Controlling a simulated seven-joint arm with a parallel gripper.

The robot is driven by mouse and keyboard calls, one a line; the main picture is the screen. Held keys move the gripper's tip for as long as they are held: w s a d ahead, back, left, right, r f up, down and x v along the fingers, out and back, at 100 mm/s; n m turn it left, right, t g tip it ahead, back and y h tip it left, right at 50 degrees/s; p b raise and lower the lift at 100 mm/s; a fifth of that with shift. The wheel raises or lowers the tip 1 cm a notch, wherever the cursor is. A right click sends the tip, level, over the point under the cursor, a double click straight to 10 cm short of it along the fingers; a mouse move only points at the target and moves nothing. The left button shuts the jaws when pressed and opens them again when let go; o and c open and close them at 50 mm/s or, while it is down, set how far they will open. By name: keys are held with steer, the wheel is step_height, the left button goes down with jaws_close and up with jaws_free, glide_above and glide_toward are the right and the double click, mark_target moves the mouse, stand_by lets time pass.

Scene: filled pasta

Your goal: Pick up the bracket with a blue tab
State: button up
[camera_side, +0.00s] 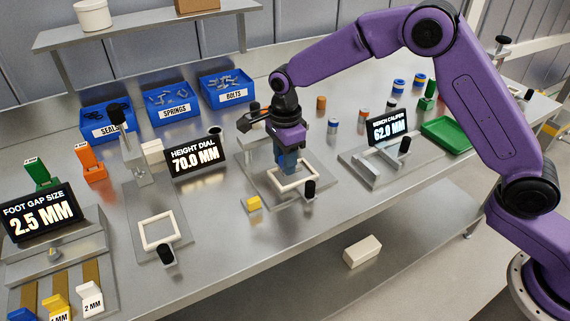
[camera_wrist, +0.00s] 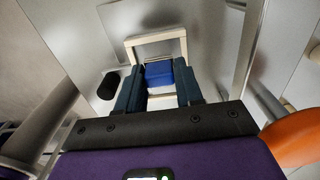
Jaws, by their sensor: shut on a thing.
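My gripper (camera_side: 288,162) points down over the middle station of the bench. In the wrist view my gripper (camera_wrist: 160,88) is shut on a blue piece (camera_wrist: 158,72), which sits between the two dark blue fingers. Its lower part is hidden, so I cannot tell its full bracket shape. A cream square frame (camera_wrist: 130,42) surrounds it in that view. In the side view the fingers hide most of the piece, and the frame (camera_side: 312,171) lies around and below them. Another blue piece (camera_side: 20,314) is cut off at the bottom left corner.
A yellow block (camera_side: 254,203) lies left of the station. A black knob (camera_side: 310,188) stands at the frame's front right. The height dial display (camera_side: 195,156) is to the left, the bench caliper display (camera_side: 387,127) to the right. Blue bins (camera_side: 172,109) and a green tray (camera_side: 446,134) stand farther off.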

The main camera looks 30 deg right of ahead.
steer(key=s+d+r, duration=0.6)
steer(key=s+r, duration=0.5)
steer(key=s, duration=0.1)
steer(key=shift+s, duration=0.35)
steer(key=shift+a+r, duration=0.1)
steer(key=shift+r, duration=0.05)
step_height(320, 180, up, 6)
steer(key=shift+f, duration=0.1)
stand_by(0.6)
